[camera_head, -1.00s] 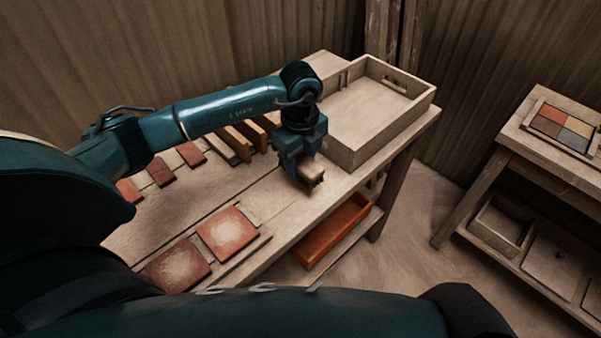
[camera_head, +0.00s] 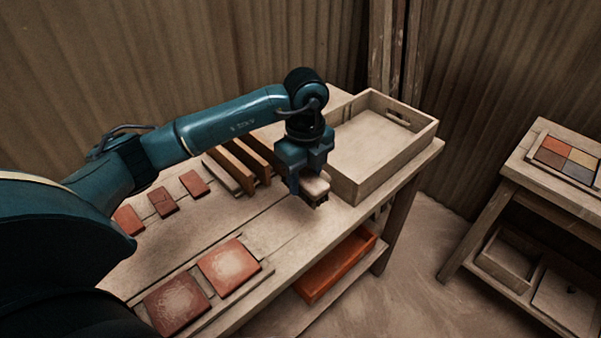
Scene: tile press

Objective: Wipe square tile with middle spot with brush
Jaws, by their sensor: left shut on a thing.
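My left gripper (camera_head: 307,180) is shut on a small brush (camera_head: 317,188) with a pale wooden back and dark bristles facing down. It holds the brush over the right part of the workbench, in front of the wooden tray. Two square tiles with pale, dusty middles lie at the bench's front edge: an orange one (camera_head: 229,266) and a darker red one (camera_head: 177,304) to its left. The brush is apart from both, up and right of them. I cannot tell which of them is the tile with the middle spot. My right gripper is not in view.
Smaller red tiles (camera_head: 163,202) lie in a row at the back left of the bench. Upright wooden boards (camera_head: 240,165) stand behind my left gripper. A large wooden tray (camera_head: 380,160) stands at right. An orange tray (camera_head: 335,268) sits on the lower shelf. A side table (camera_head: 520,165) holds coloured tiles.

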